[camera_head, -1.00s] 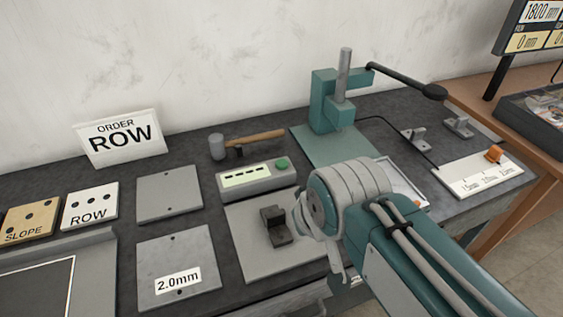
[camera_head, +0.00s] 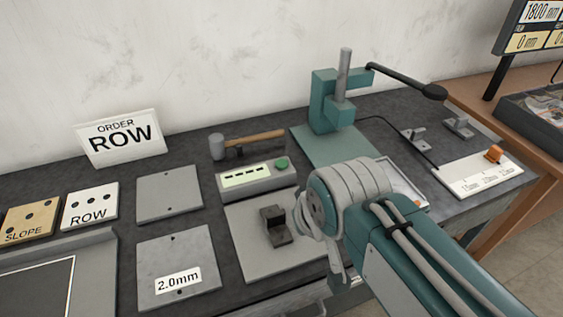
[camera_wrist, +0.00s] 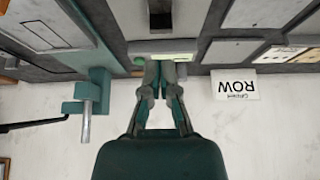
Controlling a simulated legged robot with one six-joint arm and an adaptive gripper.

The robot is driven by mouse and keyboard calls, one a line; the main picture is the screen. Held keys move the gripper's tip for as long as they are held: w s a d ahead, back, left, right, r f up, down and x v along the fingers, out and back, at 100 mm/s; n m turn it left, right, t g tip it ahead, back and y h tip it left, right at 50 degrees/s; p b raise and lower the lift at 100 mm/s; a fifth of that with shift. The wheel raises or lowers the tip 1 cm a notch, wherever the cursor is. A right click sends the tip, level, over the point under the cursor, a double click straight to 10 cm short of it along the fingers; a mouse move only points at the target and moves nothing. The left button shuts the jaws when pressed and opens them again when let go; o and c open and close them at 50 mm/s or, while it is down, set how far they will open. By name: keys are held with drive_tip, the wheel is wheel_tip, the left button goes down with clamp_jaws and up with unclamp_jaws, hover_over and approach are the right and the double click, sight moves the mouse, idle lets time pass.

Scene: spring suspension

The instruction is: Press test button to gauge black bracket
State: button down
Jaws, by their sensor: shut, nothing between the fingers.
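The black bracket (camera_head: 276,226) stands on a grey plate (camera_head: 250,258) in front of the gauge box. It also shows at the top of the wrist view (camera_wrist: 160,18). The gauge box (camera_head: 238,184) has a lit display with dark dashes, and the green test button (camera_head: 281,164) is at its right end. In the head view my arm hides most of the gripper.
A hammer (camera_head: 255,140) lies behind the gauge box. A teal press (camera_head: 335,105) with a long lever stands to the right rear. Flat plates (camera_head: 170,194), ROW and SLOPE blocks and an ORDER ROW sign (camera_head: 121,137) are at left. A scale with an orange slider (camera_head: 493,153) is at right.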

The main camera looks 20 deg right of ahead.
drive_tip(key=m+t+y, duration=0.2)
drive_tip(key=m+t, duration=0.1)
drive_tip(key=m, duration=2.2)
hover_over(283, 163)
wheel_tip(283, 163, down, 4)
drive_tip(key=shift+f, duration=0.1)
drive_tip(key=shift+f, duration=4.4)
drive_tip(key=shift+f, duration=0.3)
